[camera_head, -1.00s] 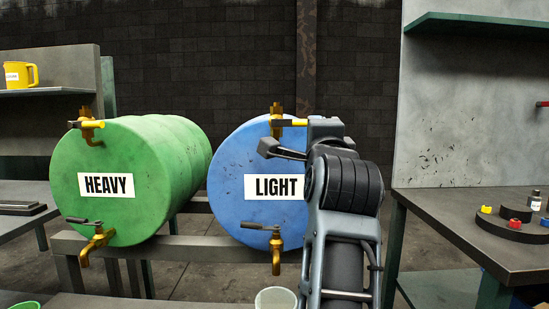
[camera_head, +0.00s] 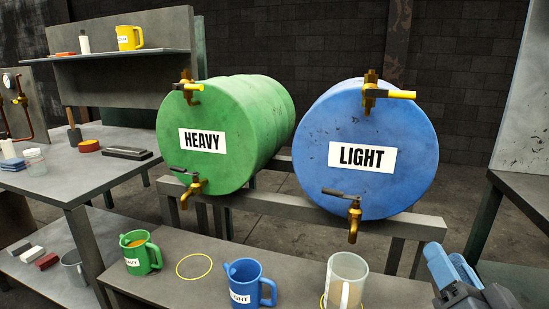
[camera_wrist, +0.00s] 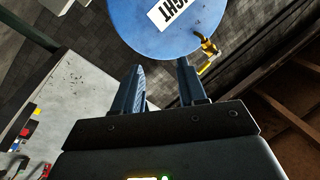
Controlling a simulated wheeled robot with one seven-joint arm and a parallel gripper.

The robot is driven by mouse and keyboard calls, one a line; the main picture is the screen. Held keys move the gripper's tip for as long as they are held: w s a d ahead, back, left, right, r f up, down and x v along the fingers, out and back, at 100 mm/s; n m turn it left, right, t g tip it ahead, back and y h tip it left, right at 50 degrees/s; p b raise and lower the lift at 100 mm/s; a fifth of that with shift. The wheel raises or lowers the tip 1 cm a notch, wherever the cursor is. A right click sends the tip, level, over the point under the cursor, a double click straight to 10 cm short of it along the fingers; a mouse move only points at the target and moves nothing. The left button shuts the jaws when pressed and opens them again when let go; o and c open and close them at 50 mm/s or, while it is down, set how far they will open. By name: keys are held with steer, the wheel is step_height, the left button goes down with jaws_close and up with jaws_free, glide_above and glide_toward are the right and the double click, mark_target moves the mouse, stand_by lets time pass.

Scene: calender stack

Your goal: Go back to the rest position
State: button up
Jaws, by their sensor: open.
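My gripper (camera_wrist: 162,88) is open and empty in the wrist view, its two fingers apart with nothing between them. In the head view my gripper (camera_head: 452,268) shows only in part at the lower right corner, right of the clear cup. The blue LIGHT barrel (camera_head: 368,120) lies on its stand; part of it also shows in the wrist view (camera_wrist: 150,30), beyond the fingertips and apart from them. The green HEAVY barrel (camera_head: 215,155) lies to its left. Each barrel has a top valve and a lower tap.
On the low front bench stand a green HEAVY jug (camera_head: 140,254), a blue LIGHT jug (camera_head: 247,283) and a clear cup (camera_head: 346,283). A yellow ring (camera_head: 194,267) lies between the jugs. A left table (camera_head: 75,170) and a right table (camera_head: 525,195) flank the barrels.

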steer(key=s+f+n+g+y+p, duration=0.1)
steer(key=s+f+n, duration=0.25)
steer(key=s, duration=0.55)
steer(key=s+f+n+g+y+p, duration=0.15)
steer(key=s+f, duration=0.35)
steer(key=s, duration=0.5)
steer(key=s+a+r+n+g+p, duration=0.1)
steer(key=s+a, duration=0.1)
steer(key=s, duration=0.6)
steer(key=s+a+r+g+p, duration=0.1)
steer(key=s+a, duration=0.1)
steer(key=s, duration=0.7)
steer(key=shift+a+r+n+h, duration=0.25)
steer(key=shift+r+n+h, duration=0.05)
steer(key=shift+n+h, duration=0.1)
